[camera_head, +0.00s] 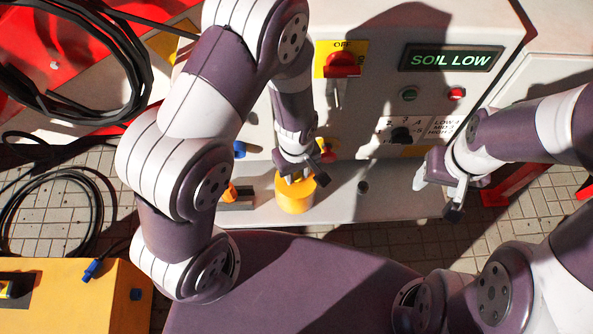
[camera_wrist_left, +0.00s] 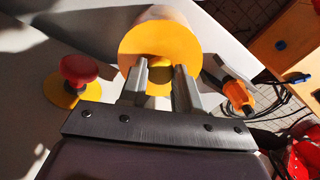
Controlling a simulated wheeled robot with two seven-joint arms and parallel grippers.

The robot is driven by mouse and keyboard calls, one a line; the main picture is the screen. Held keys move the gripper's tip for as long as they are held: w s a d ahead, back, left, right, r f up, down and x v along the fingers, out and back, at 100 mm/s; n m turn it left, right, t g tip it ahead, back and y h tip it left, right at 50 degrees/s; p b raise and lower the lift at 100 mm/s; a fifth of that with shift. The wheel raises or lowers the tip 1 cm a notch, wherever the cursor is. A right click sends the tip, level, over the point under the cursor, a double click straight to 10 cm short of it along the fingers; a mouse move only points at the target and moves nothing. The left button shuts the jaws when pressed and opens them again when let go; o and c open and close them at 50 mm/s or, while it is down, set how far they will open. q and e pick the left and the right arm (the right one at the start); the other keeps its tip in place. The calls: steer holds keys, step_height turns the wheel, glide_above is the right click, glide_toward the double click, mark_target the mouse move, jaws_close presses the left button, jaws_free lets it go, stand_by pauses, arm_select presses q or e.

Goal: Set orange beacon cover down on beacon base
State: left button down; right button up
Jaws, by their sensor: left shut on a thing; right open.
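The beacon cover (camera_head: 295,195) is a yellow-orange cylinder at the white ledge in front of the control panel. My left gripper (camera_head: 296,176) is above it, pointing down. In the left wrist view its two fingers (camera_wrist_left: 160,76) are closed on a small yellow part in the middle of the cover's round top (camera_wrist_left: 160,42). The beacon base cannot be made out; it may be hidden beneath the cover. I cannot tell whether the cover touches what is below. My right gripper (camera_head: 438,196) is open and empty to the right, near the ledge's right end.
A red button on a yellow disc (camera_wrist_left: 78,72) stands close beside the cover. An orange-topped part (camera_head: 230,193) is on its left. The panel (camera_head: 375,130) has a red switch (camera_head: 342,64) and a "SOIL LOW" display (camera_head: 450,58). Black cables (camera_head: 62,205) lie at left.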

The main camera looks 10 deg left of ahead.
arm_select(q)
steer(key=shift+w+f, duration=0.1)
steer(key=shift+f, duration=0.2)
steer(key=shift+f, duration=0.1)
steer(key=c, duration=0.8)
jaws_free()
